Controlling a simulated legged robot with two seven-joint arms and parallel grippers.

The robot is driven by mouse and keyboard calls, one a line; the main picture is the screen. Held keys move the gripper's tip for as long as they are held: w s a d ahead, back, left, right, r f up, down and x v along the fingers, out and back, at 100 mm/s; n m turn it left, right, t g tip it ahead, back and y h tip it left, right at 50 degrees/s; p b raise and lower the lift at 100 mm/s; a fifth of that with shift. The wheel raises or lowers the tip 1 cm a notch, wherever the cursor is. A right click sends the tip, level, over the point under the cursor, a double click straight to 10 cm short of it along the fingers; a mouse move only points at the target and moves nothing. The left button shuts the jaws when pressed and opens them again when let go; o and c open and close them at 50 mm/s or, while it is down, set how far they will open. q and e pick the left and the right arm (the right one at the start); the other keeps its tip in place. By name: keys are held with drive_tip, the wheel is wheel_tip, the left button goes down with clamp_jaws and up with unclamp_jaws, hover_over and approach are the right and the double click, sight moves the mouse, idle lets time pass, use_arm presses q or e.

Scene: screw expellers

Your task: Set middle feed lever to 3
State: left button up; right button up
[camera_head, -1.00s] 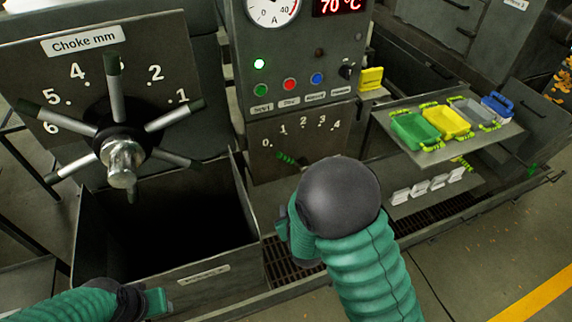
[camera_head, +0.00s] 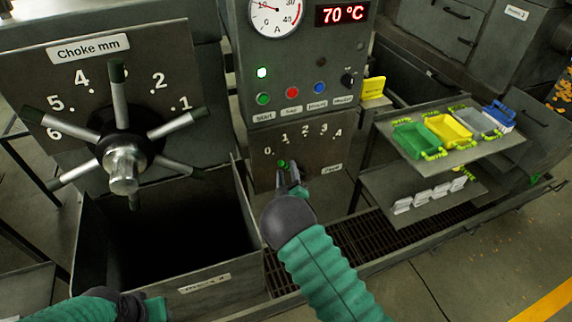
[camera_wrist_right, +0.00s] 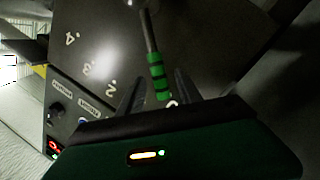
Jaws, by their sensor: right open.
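The feed lever (camera_head: 282,164) has a green-banded grip and sits on the dial panel marked 0 to 4. Its tip is below and between the 0 and the 1. My right gripper (camera_head: 291,178) is at the lever, open. In the right wrist view the lever's grip (camera_wrist_right: 157,75) lies between the two spread fingers (camera_wrist_right: 158,92), with no clear contact. The lever's pivot is partly hidden by my gripper in the head view. My left gripper (camera_head: 157,308) is at the lower left, away from the panel; its jaws are not clear.
The control box (camera_head: 300,75) with buttons and gauge stands above the dial. A choke wheel (camera_head: 122,165) with several spokes and an open bin (camera_head: 205,280) are to the left. Shelves with coloured trays (camera_head: 445,128) are to the right.

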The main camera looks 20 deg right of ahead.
drive_tip(key=shift+x, duration=1.5)
drive_tip(key=shift+c, duration=0.3)
clamp_jaws()
drive_tip(key=shift+s+a+f, duration=0.1)
drive_tip(key=shift+f, duration=0.05)
